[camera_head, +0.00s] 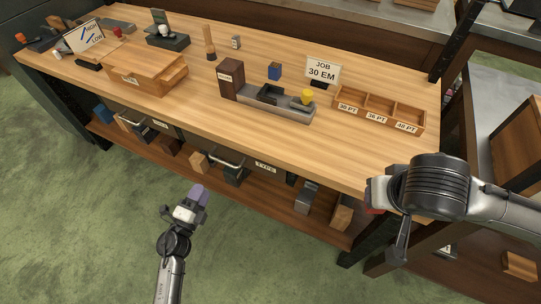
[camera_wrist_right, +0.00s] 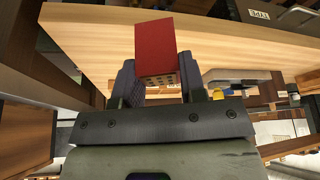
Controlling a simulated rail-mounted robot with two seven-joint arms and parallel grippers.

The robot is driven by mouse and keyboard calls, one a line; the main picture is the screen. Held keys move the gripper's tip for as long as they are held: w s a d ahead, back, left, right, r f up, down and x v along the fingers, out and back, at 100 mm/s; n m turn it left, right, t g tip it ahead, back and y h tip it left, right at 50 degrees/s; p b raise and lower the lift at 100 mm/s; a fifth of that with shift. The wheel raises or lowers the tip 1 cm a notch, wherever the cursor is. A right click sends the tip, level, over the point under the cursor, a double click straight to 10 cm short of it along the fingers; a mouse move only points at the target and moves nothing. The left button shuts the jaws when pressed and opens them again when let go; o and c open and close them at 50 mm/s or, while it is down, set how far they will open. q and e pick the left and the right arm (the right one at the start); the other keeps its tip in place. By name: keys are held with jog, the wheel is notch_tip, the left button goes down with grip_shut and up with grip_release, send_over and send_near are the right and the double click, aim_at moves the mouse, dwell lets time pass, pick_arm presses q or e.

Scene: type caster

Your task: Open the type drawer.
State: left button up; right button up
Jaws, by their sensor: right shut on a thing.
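The type drawer (camera_head: 258,168) is a dark front under the bench top with a "TYPE" label. It looks shut, with a metal bar handle (camera_head: 226,161) left of the label. In the right wrist view the label (camera_wrist_right: 260,15) shows at the top, near the handle. My left gripper (camera_head: 198,192) is in front of and below the handle, apart from it. Its purple-grey fingers overlap in view, so their gap is hidden. My right gripper (camera_wrist_right: 158,85) is shut on a red block (camera_wrist_right: 156,48), above the bench's right end in the head view.
A second handle (camera_head: 130,121) is further left under the bench. A lower shelf (camera_head: 275,196) holds several blocks. On top stand an open wooden case (camera_head: 145,80), a composing tray (camera_head: 275,103), a "JOB 30 EM" sign (camera_head: 322,70) and a three-part sorting tray (camera_head: 380,108). Green floor in front is clear.

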aim_at(223, 161)
jog(key=shift+f, duration=0.1)
pick_arm(q)
jog(key=shift+m+h, duration=0.8)
jog(key=shift+h, duration=0.1)
jog(key=b+x, duration=0.1)
jog(key=x, duration=0.3)
jog(key=d+b+x, duration=0.1)
jog(key=x, duration=0.3)
jog(key=b+x, duration=0.1)
jog(key=x, duration=0.3)
jog(key=shift+s+d, duration=0.2)
pick_arm(e)
notch_tip(223, 161, down, 3)
jog(key=shift+r, duration=0.1)
pick_arm(q)
jog(key=shift+c, duration=0.4)
grip_shut()
